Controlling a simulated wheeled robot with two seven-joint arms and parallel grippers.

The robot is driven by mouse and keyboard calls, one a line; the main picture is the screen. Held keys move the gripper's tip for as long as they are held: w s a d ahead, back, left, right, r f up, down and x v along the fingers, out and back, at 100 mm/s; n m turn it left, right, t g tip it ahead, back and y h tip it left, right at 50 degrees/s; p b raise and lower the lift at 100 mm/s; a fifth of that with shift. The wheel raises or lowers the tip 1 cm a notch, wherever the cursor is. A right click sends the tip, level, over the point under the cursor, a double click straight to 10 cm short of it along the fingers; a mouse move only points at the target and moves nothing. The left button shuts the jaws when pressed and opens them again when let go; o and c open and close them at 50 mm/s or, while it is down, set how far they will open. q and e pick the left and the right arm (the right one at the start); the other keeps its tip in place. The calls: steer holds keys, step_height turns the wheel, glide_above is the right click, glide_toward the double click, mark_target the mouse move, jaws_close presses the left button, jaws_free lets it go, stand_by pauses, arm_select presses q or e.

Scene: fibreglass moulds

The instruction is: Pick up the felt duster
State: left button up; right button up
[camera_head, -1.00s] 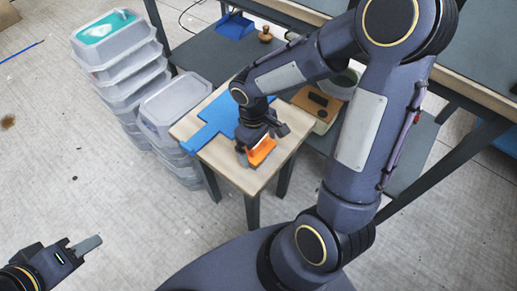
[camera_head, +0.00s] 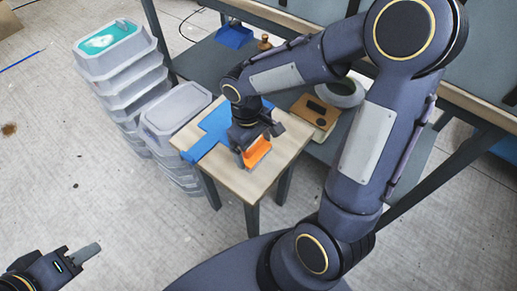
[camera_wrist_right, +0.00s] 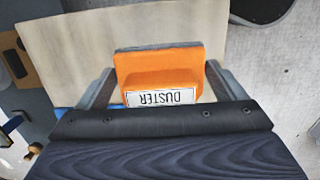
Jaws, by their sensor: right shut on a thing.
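The felt duster (camera_head: 256,152) is an orange block with a grey felt layer, over the small wooden-topped table (camera_head: 232,183). In the right wrist view the duster (camera_wrist_right: 160,70) carries a white label reading "DUSTER", upside down. My right gripper (camera_head: 249,148) is shut on it, one finger on each side. The duster looks slightly above the tabletop; the gap is hard to judge. My left gripper (camera_head: 84,254) is far off at the lower left, away from the table. Whether its jaws are open cannot be seen.
A blue flat piece (camera_head: 212,124) lies on the table beside the duster. Stacked grey tubs (camera_head: 120,65) stand left of the table.

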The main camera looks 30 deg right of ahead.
steer(key=a+r, duration=0.2)
steer(key=w+a+r+p, duration=0.1)
steer(key=r, duration=0.1)
steer(key=shift+a+r, duration=0.35)
steer(key=w+a+r+p, duration=0.1)
steer(key=a+r, duration=0.2)
steer(key=a, duration=0.6)
steer(key=shift+w+r, duration=0.35)
steer(key=shift+r, duration=0.05)
